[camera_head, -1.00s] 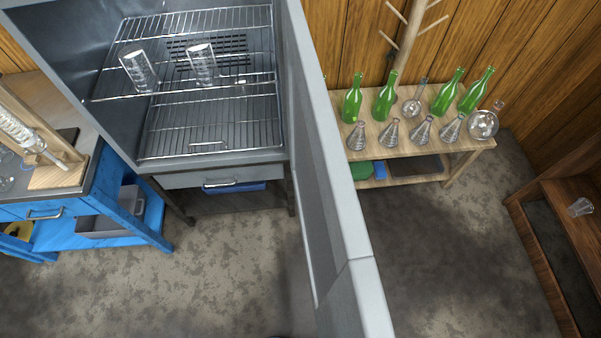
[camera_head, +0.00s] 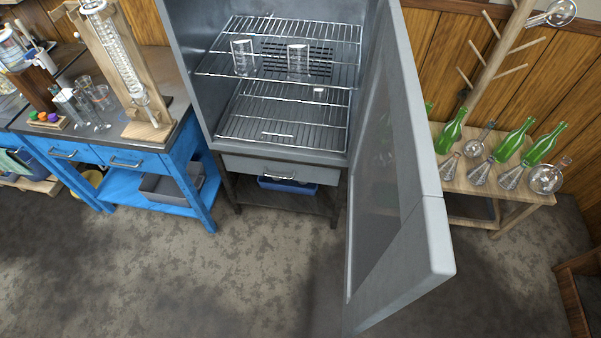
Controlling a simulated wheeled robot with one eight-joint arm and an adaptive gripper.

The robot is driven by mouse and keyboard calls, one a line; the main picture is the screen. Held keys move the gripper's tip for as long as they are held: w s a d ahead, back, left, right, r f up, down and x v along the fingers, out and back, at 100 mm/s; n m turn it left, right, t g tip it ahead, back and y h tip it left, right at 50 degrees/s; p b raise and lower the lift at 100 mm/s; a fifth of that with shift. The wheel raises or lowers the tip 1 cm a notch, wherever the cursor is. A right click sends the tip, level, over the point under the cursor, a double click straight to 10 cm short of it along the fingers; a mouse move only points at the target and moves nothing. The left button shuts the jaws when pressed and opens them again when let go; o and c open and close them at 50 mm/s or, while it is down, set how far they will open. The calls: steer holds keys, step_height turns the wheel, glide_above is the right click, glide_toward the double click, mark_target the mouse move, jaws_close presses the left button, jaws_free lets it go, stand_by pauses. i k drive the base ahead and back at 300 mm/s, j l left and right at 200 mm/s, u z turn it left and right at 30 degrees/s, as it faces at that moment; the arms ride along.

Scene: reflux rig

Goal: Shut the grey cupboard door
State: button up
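The grey cupboard (camera_head: 190,70) stands open in the middle of the head view. Its grey door (camera_head: 405,235) is hinged on the right and swung wide out toward me, with a window panel on its inner face. The door's lower outer corner reaches to the lower right of the picture. Inside the cupboard are wire racks (camera_head: 290,112), with two clear glass vessels (camera_head: 244,58) (camera_head: 298,62) on the upper one. The door's outer face and any handle on it are mostly hidden. My gripper is not in view.
A blue workbench (camera_head: 185,165) with a wooden-framed glass condenser (camera_head: 125,60) stands at left. A wooden table (camera_head: 500,190) with green bottles and flasks is behind the door at right. A drawer (camera_head: 285,170) sits under the cupboard. The floor (camera_head: 200,275) in front is clear.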

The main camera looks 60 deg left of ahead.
mark_target(393, 179)
steer(key=i+l+u, duration=0.1)
steer(key=u, duration=0.35)
steer(key=i+l+u, duration=0.1)
steer(key=u, duration=0.35)
steer(key=l+u, duration=0.2)
steer(key=u, duration=0.25)
steer(key=i+l+u, duration=0.1)
steer(key=u, duration=0.35)
steer(key=l+u, duration=0.3)
steer(key=u, duration=0.15)
steer(key=k+l+u, duration=0.15)
steer(key=l+u, duration=0.15)
steer(key=u, duration=0.15)
steer(key=k, duration=0.3)
steer(key=i+u, duration=0.1)
steer(key=i, duration=0.05)
